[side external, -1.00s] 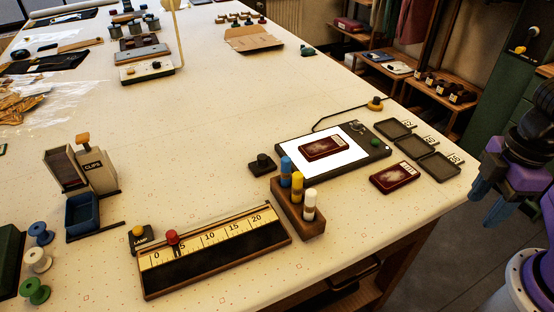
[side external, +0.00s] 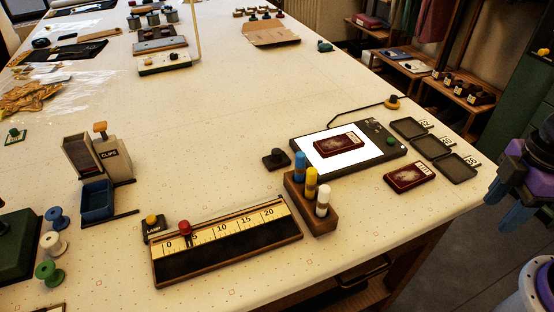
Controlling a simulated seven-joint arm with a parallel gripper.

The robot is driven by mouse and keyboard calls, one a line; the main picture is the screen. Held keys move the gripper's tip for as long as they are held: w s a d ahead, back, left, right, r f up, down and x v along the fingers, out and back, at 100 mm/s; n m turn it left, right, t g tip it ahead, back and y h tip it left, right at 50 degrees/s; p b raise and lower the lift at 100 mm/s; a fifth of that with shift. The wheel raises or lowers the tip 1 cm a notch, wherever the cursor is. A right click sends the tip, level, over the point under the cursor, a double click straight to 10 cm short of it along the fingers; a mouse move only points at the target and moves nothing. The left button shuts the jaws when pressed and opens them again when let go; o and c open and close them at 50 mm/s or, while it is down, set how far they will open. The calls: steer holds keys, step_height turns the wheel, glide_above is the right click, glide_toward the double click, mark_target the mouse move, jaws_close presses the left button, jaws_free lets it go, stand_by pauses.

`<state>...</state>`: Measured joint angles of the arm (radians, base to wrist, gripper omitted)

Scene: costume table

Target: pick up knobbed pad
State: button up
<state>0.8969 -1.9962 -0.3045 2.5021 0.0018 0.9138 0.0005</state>
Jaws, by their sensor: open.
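A small black square pad with a round knob on top (side external: 276,158) lies flat on the table, just left of the lit panel. I take it to be the knobbed pad; nothing covers it. My gripper (side external: 504,208) is at the right edge of the picture, purple with blue fingers pointing down. It is open and appears empty, beyond the table's right edge and well apart from the pad. Part of my gripper is cut off by the picture's edge.
Near the pad stand a wooden block with blue, yellow and white pegs (side external: 316,211), a lit panel (side external: 367,162) bearing a dark red card, and a long ruler box (side external: 227,247). Shallow black trays (side external: 433,147) lie at right. The table's middle, behind the pad, is clear.

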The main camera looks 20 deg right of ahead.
steer(key=o, duration=0.5)
steer(key=shift+o, duration=0.2)
step_height(320, 180, up, 5)
steer(key=m, duration=3)
glide_above(275, 151)
steer(key=f, duration=1.1)
steer(key=shift+d+f, duration=0.15)
steer(key=shift+d, duration=0.05)
steer(key=shift+a+f, duration=0.2)
steer(key=shift+f, duration=2.6)
